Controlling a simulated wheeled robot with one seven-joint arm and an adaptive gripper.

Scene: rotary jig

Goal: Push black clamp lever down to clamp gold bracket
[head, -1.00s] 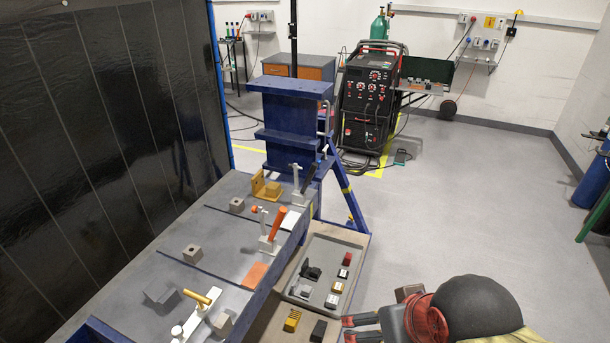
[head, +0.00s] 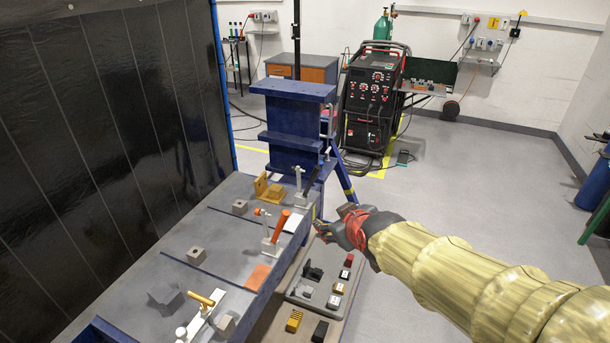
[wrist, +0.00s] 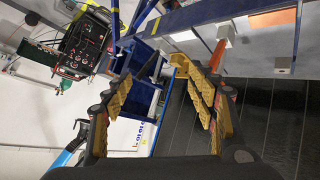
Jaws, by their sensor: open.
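The black clamp lever (head: 311,179) stands tilted up on its white clamp at the far end of the bench. The gold bracket (head: 261,184) stands to its left, with a tan block (head: 274,191) beside it. My gripper (head: 317,228) is off the bench's right edge, nearer the camera than the lever and apart from it. In the wrist view my gripper (wrist: 160,92) has its two yellow-padded fingers spread, with nothing held between them. A gold piece (wrist: 183,63), likely the bracket, shows beyond the fingers there.
An orange-handled clamp (head: 279,228) stands mid-bench, and a yellow-handled clamp (head: 203,300) nearer. A grey tray (head: 318,297) with several small parts lies below, right of the bench. A blue steel column (head: 292,125) rises behind the lever. The floor to the right is open.

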